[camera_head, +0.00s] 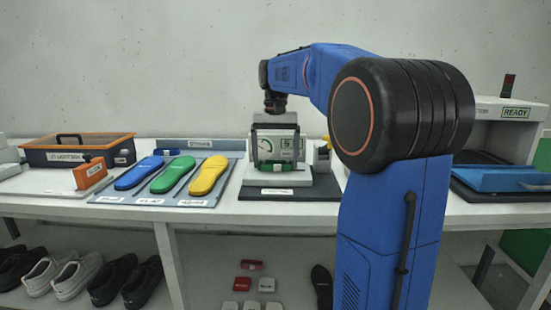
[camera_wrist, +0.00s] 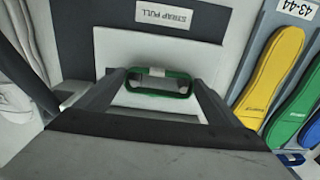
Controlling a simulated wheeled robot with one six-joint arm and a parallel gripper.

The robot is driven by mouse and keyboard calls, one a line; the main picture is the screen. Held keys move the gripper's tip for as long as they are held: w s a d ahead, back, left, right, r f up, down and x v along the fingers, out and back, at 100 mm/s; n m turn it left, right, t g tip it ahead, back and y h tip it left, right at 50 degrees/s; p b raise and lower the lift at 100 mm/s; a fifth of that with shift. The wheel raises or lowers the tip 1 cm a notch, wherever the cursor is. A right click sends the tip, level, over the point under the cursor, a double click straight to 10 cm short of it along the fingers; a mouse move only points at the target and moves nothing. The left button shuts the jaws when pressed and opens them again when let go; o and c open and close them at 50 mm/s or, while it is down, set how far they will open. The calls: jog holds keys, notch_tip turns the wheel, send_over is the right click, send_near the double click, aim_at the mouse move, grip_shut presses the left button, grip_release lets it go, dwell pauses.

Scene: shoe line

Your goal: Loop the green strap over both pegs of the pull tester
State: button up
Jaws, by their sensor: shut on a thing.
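The green strap (camera_wrist: 158,93) is a closed loop lying between the fingertips of my gripper (camera_wrist: 158,80) in the wrist view. A pale piece shows at the loop's edge. In the head view my gripper (camera_head: 277,163) points down in front of the pull tester (camera_head: 303,181), with the green strap (camera_head: 277,168) spanning between its fingers, low over the tester's base. The gripper is shut on the strap. The tester has a round dial and a green display behind the fingers.
A mat (camera_head: 120,198) with blue, green and yellow insoles lies to the left. An orange-rimmed bin (camera_head: 78,157) stands farther left. A machine marked READY with a blue tray (camera_head: 500,179) is at the right. Shoes and small boxes sit on the shelf below.

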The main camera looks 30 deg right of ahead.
jog(key=o, duration=0.9)
jog(key=shift+r, duration=0.1)
notch_tip(320, 180, up, 17)
jog(key=shift+r, duration=0.1)
